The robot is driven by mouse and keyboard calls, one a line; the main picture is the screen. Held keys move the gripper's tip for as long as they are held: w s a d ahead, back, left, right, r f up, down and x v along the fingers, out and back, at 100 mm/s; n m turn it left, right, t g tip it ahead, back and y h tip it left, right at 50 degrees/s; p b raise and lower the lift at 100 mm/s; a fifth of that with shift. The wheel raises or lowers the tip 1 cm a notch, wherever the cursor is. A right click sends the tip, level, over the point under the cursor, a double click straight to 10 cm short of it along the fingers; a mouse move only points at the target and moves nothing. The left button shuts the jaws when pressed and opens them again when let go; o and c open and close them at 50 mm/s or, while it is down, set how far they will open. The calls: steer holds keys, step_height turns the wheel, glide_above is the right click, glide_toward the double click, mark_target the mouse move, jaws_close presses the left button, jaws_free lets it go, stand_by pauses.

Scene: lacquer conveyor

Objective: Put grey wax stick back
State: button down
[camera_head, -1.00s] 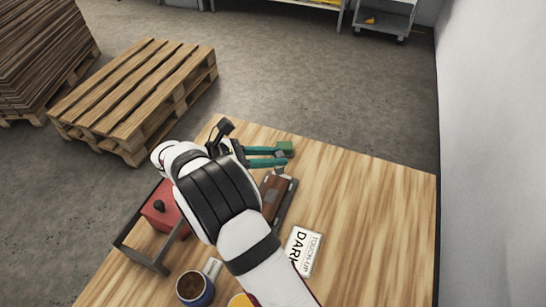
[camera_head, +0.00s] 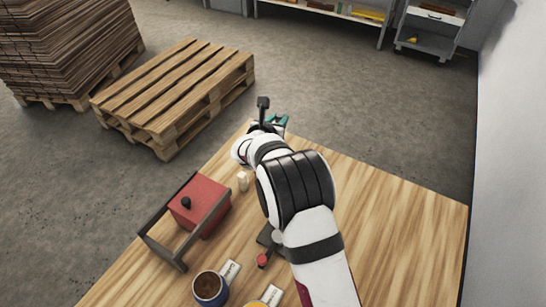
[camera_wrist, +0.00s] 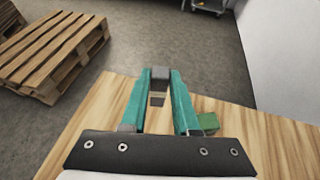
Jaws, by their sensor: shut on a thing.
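My gripper (camera_wrist: 159,80) has two teal fingers and is shut on a small grey block-like piece, which looks like the grey wax stick (camera_wrist: 160,73), held at the fingertips. In the head view my gripper (camera_head: 277,122) is beyond the far corner area of the wooden table, and the held piece cannot be made out there. Below the grey piece, between the fingers, a pale and dark brown patch shows; I cannot tell what it is. My arm hides the middle of the table.
A green block (camera_wrist: 208,122) lies right of the fingers. A red box (camera_head: 207,191) with a black knob, a pale stick (camera_head: 243,181), a mug (camera_head: 210,288), label cards (camera_head: 229,272) and a red-tipped item (camera_head: 262,261) are left of my arm. The table's right side (camera_head: 400,235) is clear.

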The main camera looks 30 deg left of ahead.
steer(key=f, duration=0.3)
steer(key=a+f+n+y, duration=0.1)
steer(key=f, duration=0.3)
steer(key=f+n+y, duration=0.1)
steer(key=f, duration=0.2)
steer(key=shift+s+a+f+g, duration=0.25)
steer(key=shift+s+a+g, duration=0.05)
steer(key=shift+s+g, duration=0.1)
steer(key=shift+f, duration=0.15)
steer(key=c, duration=0.7)
jaws_free()
steer(key=shift+o, duration=0.2)
